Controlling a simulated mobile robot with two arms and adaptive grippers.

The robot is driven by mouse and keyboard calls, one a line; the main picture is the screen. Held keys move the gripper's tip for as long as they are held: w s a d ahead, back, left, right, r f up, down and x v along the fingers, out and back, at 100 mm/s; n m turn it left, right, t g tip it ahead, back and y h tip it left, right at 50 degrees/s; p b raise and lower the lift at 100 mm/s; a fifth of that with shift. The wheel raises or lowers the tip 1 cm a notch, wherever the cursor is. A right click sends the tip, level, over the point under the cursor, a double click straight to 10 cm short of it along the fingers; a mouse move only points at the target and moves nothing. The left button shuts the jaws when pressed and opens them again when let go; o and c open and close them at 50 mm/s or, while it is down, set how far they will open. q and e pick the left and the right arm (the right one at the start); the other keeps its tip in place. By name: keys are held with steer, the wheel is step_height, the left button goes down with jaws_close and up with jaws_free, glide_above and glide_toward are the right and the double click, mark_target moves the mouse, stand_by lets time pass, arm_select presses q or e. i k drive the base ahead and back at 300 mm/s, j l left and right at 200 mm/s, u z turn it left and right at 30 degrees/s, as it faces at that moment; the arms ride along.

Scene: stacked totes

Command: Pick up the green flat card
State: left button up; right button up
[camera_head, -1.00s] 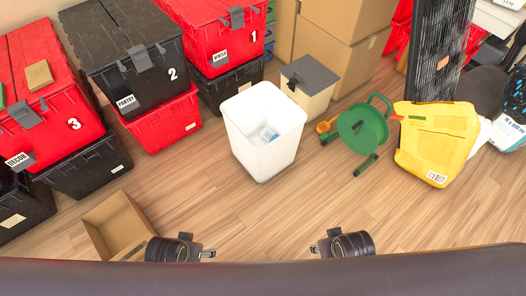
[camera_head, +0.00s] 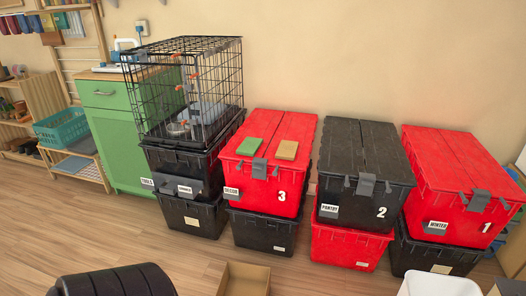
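The green flat card (camera_head: 249,146) lies flat on the red lid of the tote marked 3 (camera_head: 263,192), left of its grey latch. A tan card (camera_head: 287,150) of similar size lies to its right on the same lid, with a gap between them. Neither card is covered. No fingers of my left or right gripper show in this view.
Tote 3 stands on a black tote (camera_head: 262,232). A black wire cage (camera_head: 190,85) on black totes stands close on the left. The black tote marked 2 (camera_head: 362,205) is on the right. An open cardboard box (camera_head: 243,279) and a large black rounded shape (camera_head: 113,283) are in front.

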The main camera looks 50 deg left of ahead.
mark_target(249, 146)
steer(key=u, duration=1.7)
